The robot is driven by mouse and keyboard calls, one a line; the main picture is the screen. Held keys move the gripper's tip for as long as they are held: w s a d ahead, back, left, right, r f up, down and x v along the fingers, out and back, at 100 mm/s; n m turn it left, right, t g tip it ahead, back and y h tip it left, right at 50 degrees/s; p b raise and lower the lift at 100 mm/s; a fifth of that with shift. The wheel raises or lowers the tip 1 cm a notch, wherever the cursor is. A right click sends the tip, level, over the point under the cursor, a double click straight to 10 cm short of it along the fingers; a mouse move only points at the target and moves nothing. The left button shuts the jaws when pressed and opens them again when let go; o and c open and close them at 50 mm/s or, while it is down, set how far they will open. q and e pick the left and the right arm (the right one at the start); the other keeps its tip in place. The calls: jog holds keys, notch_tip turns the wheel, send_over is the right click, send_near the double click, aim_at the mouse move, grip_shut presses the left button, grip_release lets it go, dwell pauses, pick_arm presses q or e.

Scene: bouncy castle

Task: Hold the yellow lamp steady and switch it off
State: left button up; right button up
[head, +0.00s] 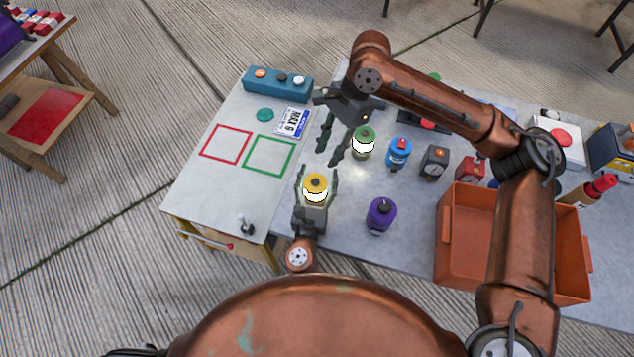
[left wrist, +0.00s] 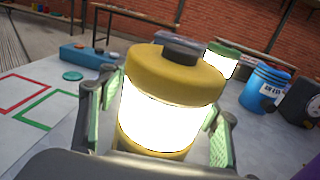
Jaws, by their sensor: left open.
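The yellow lamp (head: 316,182) stands upright on the grey table, its white band glowing; it fills the middle of the left wrist view (left wrist: 170,95). A dark button (left wrist: 182,52) sits on its cap. My left gripper (head: 318,177) is open, with one finger on each side of the lamp; I see no firm contact. My right gripper (head: 329,157) hangs above and behind the yellow lamp, left of the green lamp (head: 363,142). Its fingers are apart with nothing between them.
The green lamp also glows. A blue canister (head: 399,152), a purple one (head: 381,216) and an orange bin (head: 463,220) stand to the right. Red (head: 206,152) and green (head: 249,163) outlined squares lie empty at left. A teal button box (head: 278,84) is at the back.

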pick_arm(q)
jog(key=shift+w, duration=0.1)
jog(key=shift+c, duration=0.5)
grip_shut()
pick_arm(e)
grip_shut()
dwell(0.4)
dwell(1.1)
